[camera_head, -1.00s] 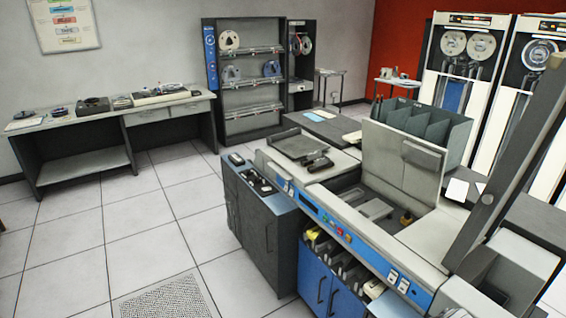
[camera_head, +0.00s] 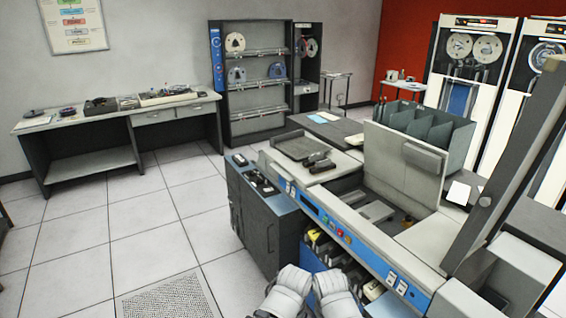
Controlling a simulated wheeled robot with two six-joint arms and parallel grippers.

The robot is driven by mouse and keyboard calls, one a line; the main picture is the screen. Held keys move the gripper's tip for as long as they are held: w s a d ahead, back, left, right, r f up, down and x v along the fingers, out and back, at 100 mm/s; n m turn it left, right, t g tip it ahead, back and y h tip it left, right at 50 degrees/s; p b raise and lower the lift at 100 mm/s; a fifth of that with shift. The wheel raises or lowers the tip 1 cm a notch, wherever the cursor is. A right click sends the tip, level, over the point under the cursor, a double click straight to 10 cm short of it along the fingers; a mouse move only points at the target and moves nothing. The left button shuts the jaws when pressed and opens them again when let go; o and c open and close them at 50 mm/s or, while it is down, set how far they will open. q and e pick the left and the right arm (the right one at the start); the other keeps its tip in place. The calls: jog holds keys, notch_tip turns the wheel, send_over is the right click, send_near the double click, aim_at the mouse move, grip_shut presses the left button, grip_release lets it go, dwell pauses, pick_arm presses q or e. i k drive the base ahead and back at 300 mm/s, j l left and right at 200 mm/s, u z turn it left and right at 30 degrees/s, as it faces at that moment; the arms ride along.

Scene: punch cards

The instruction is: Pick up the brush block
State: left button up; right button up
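I cannot surely tell which item is the brush block. A small dark block (camera_head: 320,164) lies on the light top of the card machine (camera_head: 345,232), in front of a dark flat tray (camera_head: 300,148). Small dark items (camera_head: 262,184) lie on the top of the dark cabinet to the left of the machine. White rounded parts of my arms show at the bottom centre, in front of the blue cabinet. No gripper fingers can be made out, and nothing is seen held.
The machine's open bed has a raised grey cover (camera_head: 405,165) behind it. Open shelves with yellow and dark items (camera_head: 318,240) lie below its blue front. A grey desk (camera_head: 120,120) stands at the back left.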

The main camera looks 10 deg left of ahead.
aim_at(312, 158)
jog(key=i+j+z, duration=0.2)
jog(key=i+j, duration=0.15)
jog(key=i+j+z, duration=0.2)
jog(key=i+j, duration=0.2)
jog(key=i+j+z, duration=0.2)
jog(key=i+j, duration=0.25)
jog(key=i+j+z, duration=0.2)
jog(key=j, duration=0.4)
jog(key=i, duration=0.15)
